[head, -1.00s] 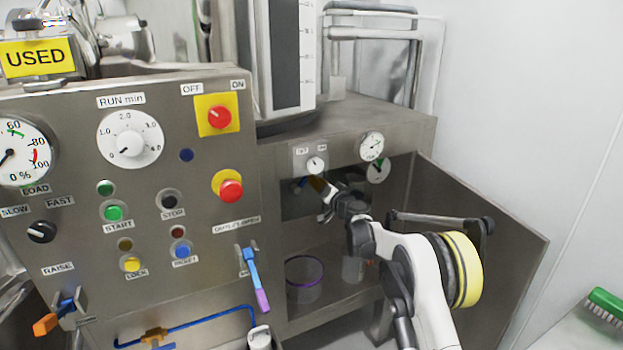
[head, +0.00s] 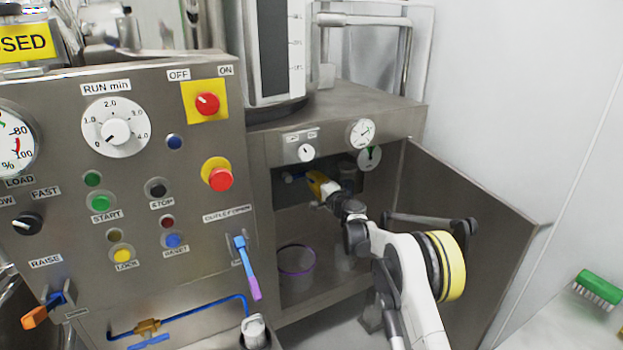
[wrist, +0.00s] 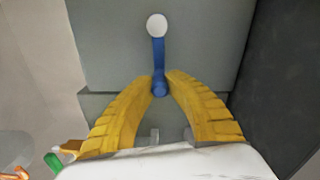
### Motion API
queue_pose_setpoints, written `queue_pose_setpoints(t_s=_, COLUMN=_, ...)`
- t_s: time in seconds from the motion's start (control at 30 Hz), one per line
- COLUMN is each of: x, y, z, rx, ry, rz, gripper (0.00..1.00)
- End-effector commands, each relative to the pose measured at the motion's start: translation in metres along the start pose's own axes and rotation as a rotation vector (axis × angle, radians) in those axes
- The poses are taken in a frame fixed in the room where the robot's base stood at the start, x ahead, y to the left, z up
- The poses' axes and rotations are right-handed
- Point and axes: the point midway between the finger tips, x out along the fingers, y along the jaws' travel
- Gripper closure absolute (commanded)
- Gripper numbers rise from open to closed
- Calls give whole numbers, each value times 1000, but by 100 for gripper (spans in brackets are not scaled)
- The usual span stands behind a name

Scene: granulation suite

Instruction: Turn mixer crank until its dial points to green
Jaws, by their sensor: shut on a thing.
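The crank is a blue arm with a white round hub (wrist: 157,25) at its top and a blue grip (wrist: 160,89) at its lower end in the wrist view. My gripper (wrist: 160,80) has its yellow fingers shut on the blue grip, below the hub. In the head view my gripper (head: 314,184) reaches into the cabinet recess, where a bit of the blue crank (head: 291,178) shows; my fingers and arm hide much of it. A white dial with a green sector (head: 369,158) sits right of the recess, partly under the cabinet's upper edge; its needle is too small to read.
Another white gauge (head: 361,133) and a small dial (head: 306,152) are on the cabinet face above the recess. An open metal door (head: 470,215) stands to my arm's right. A control panel (head: 130,230) stands left, with a blue and purple lever (head: 246,265).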

Motion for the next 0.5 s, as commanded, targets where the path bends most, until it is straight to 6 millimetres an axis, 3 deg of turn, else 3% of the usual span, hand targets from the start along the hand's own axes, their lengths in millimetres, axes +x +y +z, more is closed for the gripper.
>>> queue_pose_setpoints(t_s=0.5, x=-1, y=3, z=-2, rx=31, ry=4, rz=1, gripper=100)
